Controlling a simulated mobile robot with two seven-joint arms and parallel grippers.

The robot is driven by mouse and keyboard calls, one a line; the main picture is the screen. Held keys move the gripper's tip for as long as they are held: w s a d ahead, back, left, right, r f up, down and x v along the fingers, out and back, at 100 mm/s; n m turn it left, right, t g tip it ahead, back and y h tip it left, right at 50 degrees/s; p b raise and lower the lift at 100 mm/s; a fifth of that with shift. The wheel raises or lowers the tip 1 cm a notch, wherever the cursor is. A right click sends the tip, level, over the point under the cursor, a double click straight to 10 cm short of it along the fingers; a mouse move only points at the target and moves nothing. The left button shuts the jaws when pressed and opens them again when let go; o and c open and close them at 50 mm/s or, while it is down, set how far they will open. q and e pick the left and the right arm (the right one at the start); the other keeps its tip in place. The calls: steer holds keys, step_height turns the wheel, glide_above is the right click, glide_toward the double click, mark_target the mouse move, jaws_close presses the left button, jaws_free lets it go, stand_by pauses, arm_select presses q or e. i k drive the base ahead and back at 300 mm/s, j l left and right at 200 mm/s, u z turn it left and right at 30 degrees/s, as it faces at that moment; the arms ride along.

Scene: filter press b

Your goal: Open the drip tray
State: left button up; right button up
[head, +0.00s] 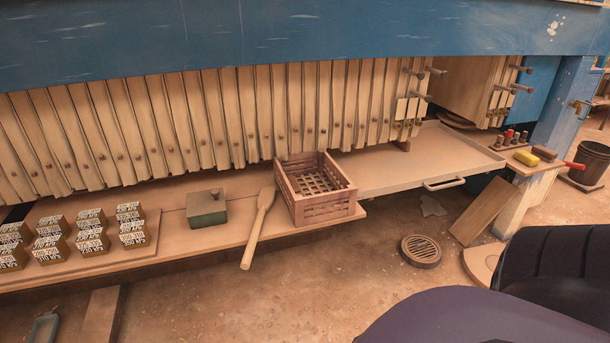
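The drip tray (425,160) is a wide, shallow, tan tray under the right end of the row of filter plates. Its raised rim shows along the front and right. A light bar handle (444,183) is on its front edge. Part of the tray's floor shows in front of the plates, and its back part is hidden beneath them. Neither of my grippers is in view, and nothing touches the handle.
A slatted wooden crate (342,208) stands on the ledge beside the tray's left end. A wooden paddle (258,228), a green box (206,208) and several labelled blocks (90,243) lie further left. A floor drain (421,250) and a leaning board (482,211) are in front of the tray.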

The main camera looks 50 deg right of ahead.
mark_target(440, 154)
steer(key=z, duration=2.35)
steer(key=i+l+u, duration=0.3)
steer(key=i+l, duration=0.2)
steer(key=i, duration=0.25)
steer(key=i+l+u, duration=0.35)
steer(key=i+l, duration=0.3)
steer(key=i, duration=0.05)
